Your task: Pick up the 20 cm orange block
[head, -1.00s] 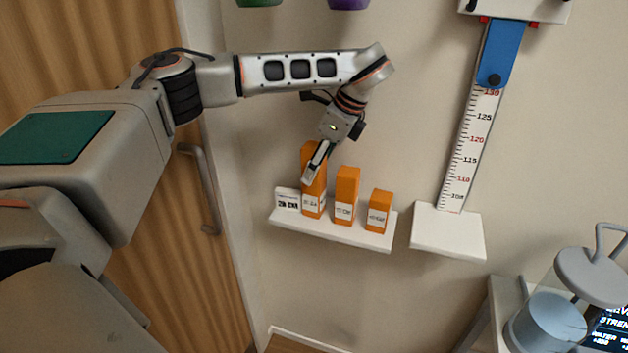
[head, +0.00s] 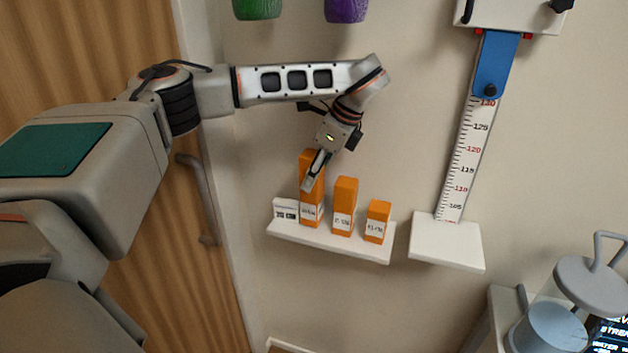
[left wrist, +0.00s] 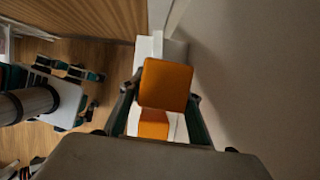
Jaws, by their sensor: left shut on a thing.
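Three orange blocks with white labels stand upright in a row on a small white wall shelf (head: 330,241), tallest at left. The labels are too small to read surely. My left gripper (head: 312,178) is shut on the tallest orange block (head: 312,212), one finger in front of its upper part. I cannot tell whether its base touches the shelf. In the left wrist view its square top (left wrist: 166,84) shows between the fingers, with another orange face below. The middle block (head: 345,195) and shortest block (head: 377,213) stand to its right. My right gripper is out of view.
A small white card (head: 285,210) stands left of the tallest block. A ruler (head: 467,150) with a blue slider rises above a white platform (head: 446,250). A lidded clear container (head: 592,285) is at lower right. A wooden door is at left.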

